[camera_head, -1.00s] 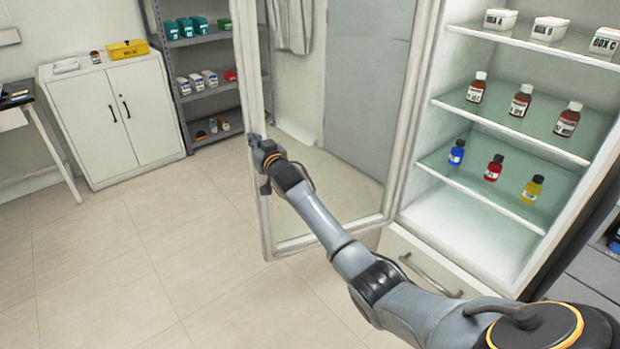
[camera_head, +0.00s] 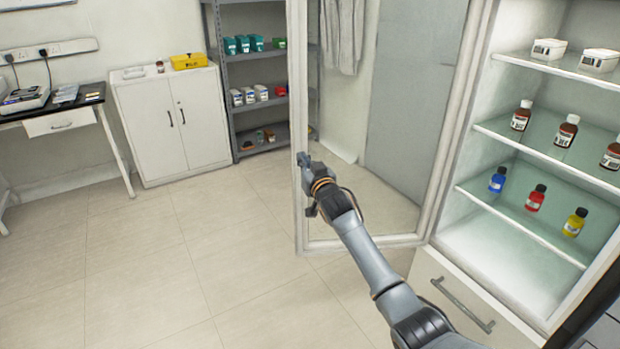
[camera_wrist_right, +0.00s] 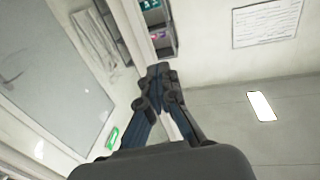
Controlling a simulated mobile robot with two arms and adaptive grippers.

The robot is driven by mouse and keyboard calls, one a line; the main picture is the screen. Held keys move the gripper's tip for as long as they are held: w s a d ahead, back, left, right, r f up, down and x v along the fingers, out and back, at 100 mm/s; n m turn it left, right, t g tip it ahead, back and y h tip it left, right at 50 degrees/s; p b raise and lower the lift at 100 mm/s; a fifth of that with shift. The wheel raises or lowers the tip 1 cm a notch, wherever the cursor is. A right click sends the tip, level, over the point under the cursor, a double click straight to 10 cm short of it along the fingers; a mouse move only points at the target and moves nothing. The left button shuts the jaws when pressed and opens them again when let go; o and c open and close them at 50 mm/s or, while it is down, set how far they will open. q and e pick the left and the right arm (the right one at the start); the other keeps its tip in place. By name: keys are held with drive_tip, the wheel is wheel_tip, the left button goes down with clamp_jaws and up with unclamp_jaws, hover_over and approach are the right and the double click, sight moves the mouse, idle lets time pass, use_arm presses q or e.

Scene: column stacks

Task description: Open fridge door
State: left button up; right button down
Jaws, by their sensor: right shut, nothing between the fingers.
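The fridge (camera_head: 462,215) stands at the right of the head view with its glass door (camera_head: 385,205) standing open, swung out to the left. The door has a white frame, and its free edge (camera_head: 299,215) is upright near the picture's middle. My right gripper (camera_head: 303,160) is at that free edge, about halfway up; contact is hard to tell. In the right wrist view its fingertips (camera_wrist_right: 160,72) are together, with nothing seen between them, and the door's pale frame (camera_wrist_right: 127,28) runs beside them. My left gripper is not in view.
Bottles and white boxes stand on the fridge's glass shelves (camera_head: 540,150). A drawer with a bar handle (camera_head: 462,305) is below. A white cabinet (camera_head: 165,130), a grey shelf rack (camera_head: 222,90) and a desk (camera_head: 60,112) line the back. The floor (camera_head: 160,260) to the left is clear.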

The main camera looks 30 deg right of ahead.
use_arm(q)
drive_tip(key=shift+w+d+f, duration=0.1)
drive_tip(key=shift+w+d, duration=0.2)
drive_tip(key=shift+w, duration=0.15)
use_arm(e)
drive_tip(key=s+a, duration=0.2)
drive_tip(key=s, duration=0.4)
drive_tip(key=shift+s+f, duration=0.3)
drive_tip(key=shift+f, duration=0.15)
